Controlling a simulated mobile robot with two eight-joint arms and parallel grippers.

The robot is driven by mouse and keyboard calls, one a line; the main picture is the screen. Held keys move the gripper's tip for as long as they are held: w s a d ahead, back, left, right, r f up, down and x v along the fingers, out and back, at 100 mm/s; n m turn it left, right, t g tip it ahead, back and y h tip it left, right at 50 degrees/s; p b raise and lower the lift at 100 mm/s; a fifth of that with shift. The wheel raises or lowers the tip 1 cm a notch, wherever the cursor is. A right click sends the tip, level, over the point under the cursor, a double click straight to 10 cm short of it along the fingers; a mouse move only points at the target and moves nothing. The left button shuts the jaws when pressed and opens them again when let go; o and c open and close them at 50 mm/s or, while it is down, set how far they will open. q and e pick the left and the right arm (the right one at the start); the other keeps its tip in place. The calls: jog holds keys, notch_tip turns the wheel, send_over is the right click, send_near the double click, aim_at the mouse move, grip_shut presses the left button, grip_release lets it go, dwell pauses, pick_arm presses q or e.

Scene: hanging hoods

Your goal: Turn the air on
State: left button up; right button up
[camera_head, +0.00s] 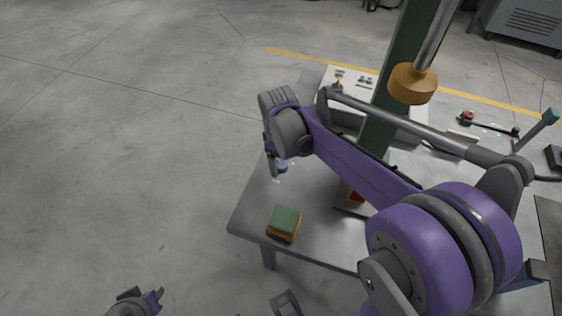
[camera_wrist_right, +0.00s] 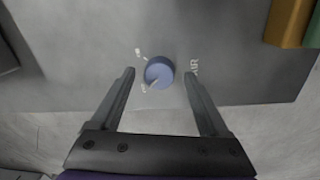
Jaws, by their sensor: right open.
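A round blue knob (camera_wrist_right: 159,72) with a pale pointer mark sits on a grey surface, with the letters AIR printed to its right in the right wrist view. In the head view the knob (camera_head: 282,167) shows small at the left part of the grey table. My right gripper (camera_head: 271,170) points down right beside it there. In the wrist view my right gripper (camera_wrist_right: 159,76) is open, with its fingertips on either side of the knob and gaps between. My left gripper (camera_head: 138,300) is at the bottom left, partly cut off; its opening is unclear.
A green and orange block (camera_head: 284,222) lies near the table's front left corner. A white panel (camera_head: 350,88) with small fittings stands behind. A dark green post (camera_head: 402,70) and a hanging rod with an orange end (camera_head: 412,84) rise at the right. The floor at left is clear.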

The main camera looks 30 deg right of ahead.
jog(key=shift+f, duration=0.35)
grip_shut()
